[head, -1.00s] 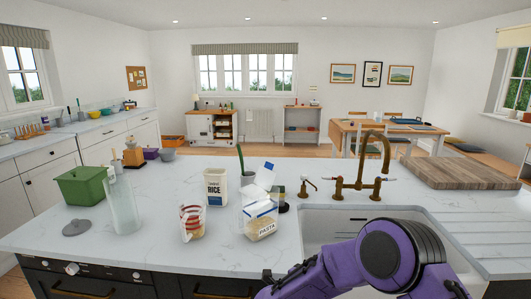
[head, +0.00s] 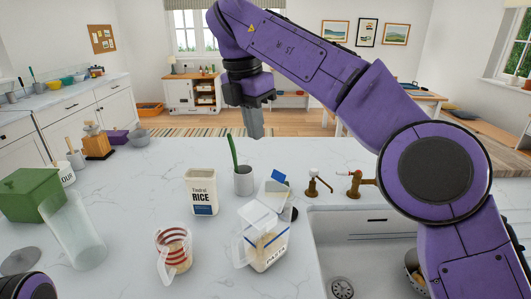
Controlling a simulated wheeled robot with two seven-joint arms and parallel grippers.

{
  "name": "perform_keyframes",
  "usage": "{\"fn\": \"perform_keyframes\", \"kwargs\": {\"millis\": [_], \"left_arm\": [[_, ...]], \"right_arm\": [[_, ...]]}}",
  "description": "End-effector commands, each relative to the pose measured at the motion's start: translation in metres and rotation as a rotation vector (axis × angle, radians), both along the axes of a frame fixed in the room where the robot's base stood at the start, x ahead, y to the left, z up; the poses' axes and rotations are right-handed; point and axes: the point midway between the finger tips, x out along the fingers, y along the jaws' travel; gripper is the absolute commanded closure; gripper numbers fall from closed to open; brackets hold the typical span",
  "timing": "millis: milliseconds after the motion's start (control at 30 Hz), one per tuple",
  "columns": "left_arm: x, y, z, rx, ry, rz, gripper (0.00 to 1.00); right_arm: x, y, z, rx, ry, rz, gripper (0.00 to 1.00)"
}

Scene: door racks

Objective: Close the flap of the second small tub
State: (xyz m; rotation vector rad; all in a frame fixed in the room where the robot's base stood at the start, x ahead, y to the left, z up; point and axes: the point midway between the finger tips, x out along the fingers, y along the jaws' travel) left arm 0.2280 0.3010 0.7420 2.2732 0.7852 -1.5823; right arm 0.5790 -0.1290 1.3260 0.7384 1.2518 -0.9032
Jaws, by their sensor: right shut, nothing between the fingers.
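A clear tub labelled PASTA (head: 270,262) with blue stripes stands on the white counter, left of the sink. A translucent flap (head: 258,216) shows raised at its top. A white piece with a blue patch (head: 272,192) stands behind it; I cannot tell whether it belongs to this tub. A clear tub with red bands (head: 174,238) stands to the left, with a clear panel at its front. I cannot tell which is the second small tub. My right gripper (head: 256,133) is shut and empty, pointing down above the counter's far edge, apart from the tubs. My left gripper is out of view.
A rice carton (head: 202,193) and a grey pot with a green handle (head: 243,180) stand behind the tubs. A tall clear jar (head: 75,235) and a green bin (head: 28,196) are left. The sink (head: 350,250) is right. Bare counter lies behind the carton.

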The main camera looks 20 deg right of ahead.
Motion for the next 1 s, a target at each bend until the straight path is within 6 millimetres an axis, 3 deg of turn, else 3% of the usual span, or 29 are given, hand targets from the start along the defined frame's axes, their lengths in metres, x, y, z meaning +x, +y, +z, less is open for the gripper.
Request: {"fn": "perform_keyframes", "kwargs": {"millis": [133,300,533,767,1000], "left_arm": [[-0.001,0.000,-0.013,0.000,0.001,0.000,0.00],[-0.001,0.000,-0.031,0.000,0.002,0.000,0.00],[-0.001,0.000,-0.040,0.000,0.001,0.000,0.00],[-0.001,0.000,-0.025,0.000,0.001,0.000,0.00],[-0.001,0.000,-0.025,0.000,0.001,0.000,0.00]], "right_arm": [[-0.004,-0.002,-0.016,0.012,0.000,-0.004,1.00],[0.002,-0.010,-0.055,0.012,0.003,-0.004,1.00],[0.007,-0.017,-0.102,0.009,0.005,-0.002,1.00],[0.021,-0.042,-0.111,0.008,0.002,-0.003,1.00],[0.024,-0.047,-0.116,0.006,0.001,-0.002,1.00]]}}
